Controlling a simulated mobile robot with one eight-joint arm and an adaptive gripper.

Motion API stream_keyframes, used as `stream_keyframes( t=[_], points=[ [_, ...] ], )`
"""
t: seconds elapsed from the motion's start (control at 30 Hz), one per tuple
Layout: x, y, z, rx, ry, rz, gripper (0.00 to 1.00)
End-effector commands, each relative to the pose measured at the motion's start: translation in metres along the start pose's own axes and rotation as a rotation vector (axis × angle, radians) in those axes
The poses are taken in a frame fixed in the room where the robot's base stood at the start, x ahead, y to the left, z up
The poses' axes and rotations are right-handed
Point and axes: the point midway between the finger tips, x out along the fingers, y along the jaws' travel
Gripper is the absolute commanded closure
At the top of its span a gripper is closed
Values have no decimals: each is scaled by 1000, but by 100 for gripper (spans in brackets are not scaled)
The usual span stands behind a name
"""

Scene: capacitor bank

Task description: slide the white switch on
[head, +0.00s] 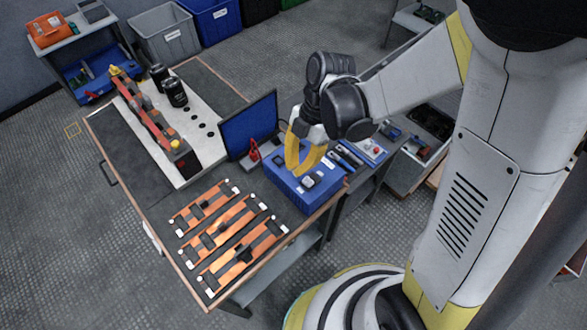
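A blue box (285,186) sits at the right end of the workbench. On its top is a small switch-like part (308,182) with a pale body and dark areas; it looks like the white switch, but its slide position is too small to read. My gripper (296,173) has yellow fingers pointing down over the box, with the tips just left of and behind that part. The fingertips converge, and I cannot tell if they touch each other or the box. No object is visible between them.
A blue-screened panel (249,126) and a red padlock-like item (253,152) stand beside the box. Several copper bars (232,238) lie at the bench's front. Black cylinders (174,92) stand on a white plate farther back. A red button (377,151) is to the right.

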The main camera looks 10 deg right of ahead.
Motion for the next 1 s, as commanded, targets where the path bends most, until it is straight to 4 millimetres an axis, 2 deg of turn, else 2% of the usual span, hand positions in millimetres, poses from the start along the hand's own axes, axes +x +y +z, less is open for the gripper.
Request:
stream_keyframes(
  t=[0.3,0.43,0.57,0.9,0.93,1.0],
  points=[
    [1,0,0,-2,0,0,100],
    [10,0,1,-2,0,0,100],
    [31,0,1,-2,0,-1,100],
    [104,0,2,-2,-1,-1,100],
    [106,0,4,0,-1,0,100],
    [98,0,16,4,-1,1,100]
  ],
)
